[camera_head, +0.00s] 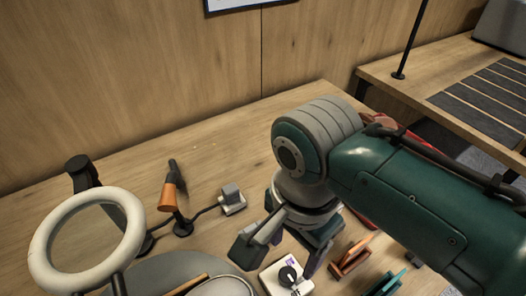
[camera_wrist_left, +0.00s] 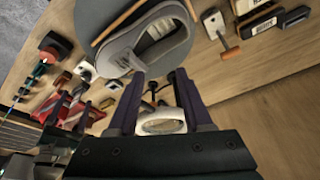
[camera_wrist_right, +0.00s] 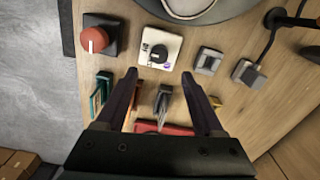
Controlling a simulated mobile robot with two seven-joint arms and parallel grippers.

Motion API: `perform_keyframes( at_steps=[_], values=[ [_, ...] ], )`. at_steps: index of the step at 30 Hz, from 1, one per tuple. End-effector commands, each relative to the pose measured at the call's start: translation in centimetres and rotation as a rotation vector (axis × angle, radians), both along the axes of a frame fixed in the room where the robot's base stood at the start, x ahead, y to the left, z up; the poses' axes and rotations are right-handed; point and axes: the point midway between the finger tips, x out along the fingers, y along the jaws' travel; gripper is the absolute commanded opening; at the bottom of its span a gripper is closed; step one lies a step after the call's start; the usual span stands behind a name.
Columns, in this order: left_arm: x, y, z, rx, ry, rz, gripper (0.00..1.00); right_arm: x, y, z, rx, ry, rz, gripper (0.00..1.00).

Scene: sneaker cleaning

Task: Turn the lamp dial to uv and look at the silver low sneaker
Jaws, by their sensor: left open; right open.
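The lamp dial, a black knob on a white plate, shows in the head view (camera_head: 289,276) and right wrist view (camera_wrist_right: 158,53). A purple mark sits beside the knob; its setting is too small to read. My right gripper (camera_head: 278,258) is open and empty near the plate; its fingers also show in the right wrist view (camera_wrist_right: 160,78). The silver low sneaker (camera_wrist_left: 124,52) lies on a grey round stand (camera_wrist_left: 92,14), mostly cut off in the head view. The white ring lamp (camera_head: 45,245) stands at left. My left gripper (camera_wrist_left: 158,80) is open, fingers either side of a pale oval ring.
A red knob on a dark base (camera_wrist_right: 95,40) is left of the dial plate. A small grey block (camera_head: 232,198) with a cable and an orange tool (camera_head: 168,197) stand behind. Orange and teal holders (camera_head: 350,256) are right of the dial. The table's back is mostly clear.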

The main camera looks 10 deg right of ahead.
Motion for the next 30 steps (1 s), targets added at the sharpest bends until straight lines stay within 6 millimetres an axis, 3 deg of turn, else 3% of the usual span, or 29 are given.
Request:
perform_keyframes(
  at_steps=[6, 12, 25, 30],
  values=[
    [-0.1, 0.3, -2.0, 0.009, 0.001, -0.003, 0.50, -0.1, -0.1, -4.6, -0.002, 0.002, 0.001, 0.69],
    [-0.1, 0.3, -3.7, 0.009, 0.002, -0.003, 0.50, 0.0, -0.1, -7.7, -0.001, 0.002, 0.001, 0.69],
    [-0.1, 0.2, -4.0, 0.006, 0.002, -0.001, 0.50, 0.0, -0.1, -8.6, 0.000, 0.000, 0.002, 0.69],
    [-0.1, 0.0, -4.0, 0.001, 0.003, 0.002, 0.50, 0.0, -0.1, -8.6, 0.000, 0.000, 0.002, 0.50]
  ],
)
